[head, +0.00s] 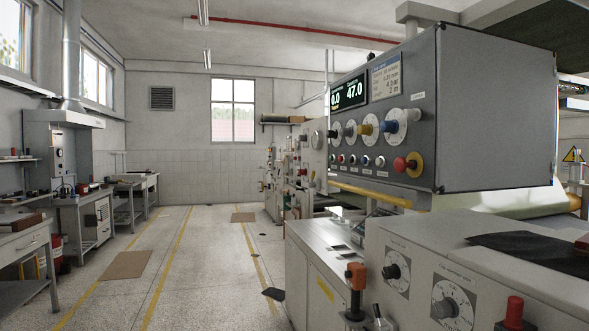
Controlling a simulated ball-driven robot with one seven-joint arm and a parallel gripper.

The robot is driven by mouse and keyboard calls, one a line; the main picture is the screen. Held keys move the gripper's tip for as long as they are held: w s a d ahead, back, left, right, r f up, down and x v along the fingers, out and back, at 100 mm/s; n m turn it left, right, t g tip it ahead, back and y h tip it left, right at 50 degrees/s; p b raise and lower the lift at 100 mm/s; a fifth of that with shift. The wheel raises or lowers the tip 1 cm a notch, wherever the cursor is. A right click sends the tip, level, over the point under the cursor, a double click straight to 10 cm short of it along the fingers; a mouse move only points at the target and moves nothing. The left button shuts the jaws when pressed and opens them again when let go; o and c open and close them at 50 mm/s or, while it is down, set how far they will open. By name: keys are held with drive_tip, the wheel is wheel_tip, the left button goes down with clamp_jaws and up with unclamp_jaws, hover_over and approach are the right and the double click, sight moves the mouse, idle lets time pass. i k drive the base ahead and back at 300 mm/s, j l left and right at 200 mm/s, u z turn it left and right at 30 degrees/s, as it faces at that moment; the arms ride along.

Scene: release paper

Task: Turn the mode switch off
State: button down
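The grey control box (495,110) of the machine stands at right. Its face carries a row of rotary knobs on round white dials, including a yellow knob (366,129), a blue knob (386,126) and a whitish knob (410,115) at the right end. Two black rotary knobs sit on the lower light-grey cabinet, an upper knob (391,271) and a lower knob (444,308). The labels are too small to read, so I cannot tell which of these is the mode switch or how it is set. My gripper is not in view.
A red mushroom button (401,164) on a yellow collar sits low on the box. An orange-topped lever (355,277) and a red knob (514,310) stand in the foreground. Benches (135,190) line the left wall. The aisle floor (205,265) is mostly clear, with a brown mat (126,265).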

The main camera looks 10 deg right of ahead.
sight(348, 133)
drive_tip(key=i+j+z, duration=0.2)
drive_tip(key=i, duration=0.2)
drive_tip(key=i+j+z, duration=0.25)
drive_tip(key=i, duration=0.2)
drive_tip(key=i+j, duration=0.7)
drive_tip(key=j, duration=0.2)
drive_tip(key=i+j+z, duration=0.1)
drive_tip(key=i+j, duration=0.25)
drive_tip(key=j, duration=0.1)
